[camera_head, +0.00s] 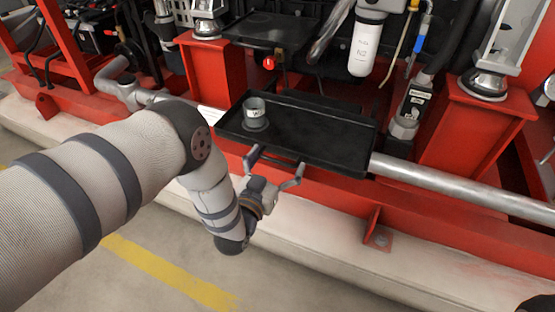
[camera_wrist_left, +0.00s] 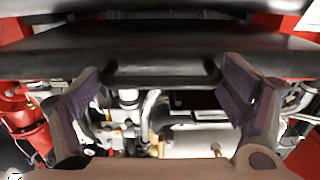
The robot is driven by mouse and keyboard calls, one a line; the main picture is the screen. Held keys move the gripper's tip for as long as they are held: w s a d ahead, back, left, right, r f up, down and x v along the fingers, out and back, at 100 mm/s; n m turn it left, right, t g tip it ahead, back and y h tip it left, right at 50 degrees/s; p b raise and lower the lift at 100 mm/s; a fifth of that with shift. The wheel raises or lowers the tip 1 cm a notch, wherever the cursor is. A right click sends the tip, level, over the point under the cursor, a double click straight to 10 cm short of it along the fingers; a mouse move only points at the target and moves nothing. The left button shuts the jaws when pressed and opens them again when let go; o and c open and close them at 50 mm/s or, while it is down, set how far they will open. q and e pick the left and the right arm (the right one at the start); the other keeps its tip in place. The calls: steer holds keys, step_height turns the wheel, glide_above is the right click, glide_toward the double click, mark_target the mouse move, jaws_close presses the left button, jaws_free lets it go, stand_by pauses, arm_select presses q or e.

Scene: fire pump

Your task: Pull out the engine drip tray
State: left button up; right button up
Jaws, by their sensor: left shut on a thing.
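The engine drip tray (camera_head: 310,138) is a shallow black rectangular tray. Its front part overhangs the red frame; its rear lies among the engine parts. A grey labelled cup-like part (camera_head: 254,112) stands on its left side. My left gripper (camera_head: 275,166) is at the tray's front edge, with its fingers spread wide. My right gripper is not seen.
A silver pipe (camera_head: 460,183) runs right from the tray along the red frame (camera_head: 450,220). A white filter (camera_head: 367,45) hangs behind the tray. A pale ledge (camera_head: 330,240) lies below the frame. The floor in front is open, with a yellow line (camera_head: 170,272).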

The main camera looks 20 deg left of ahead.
arm_select(q)
steer(key=o, duration=1.4)
steer(key=shift+w+r, duration=0.1)
steer(key=shift+r, duration=0.05)
steer(key=shift+o, duration=0.2)
steer(key=s, duration=1.2)
steer(key=shift+s+a, duration=0.1)
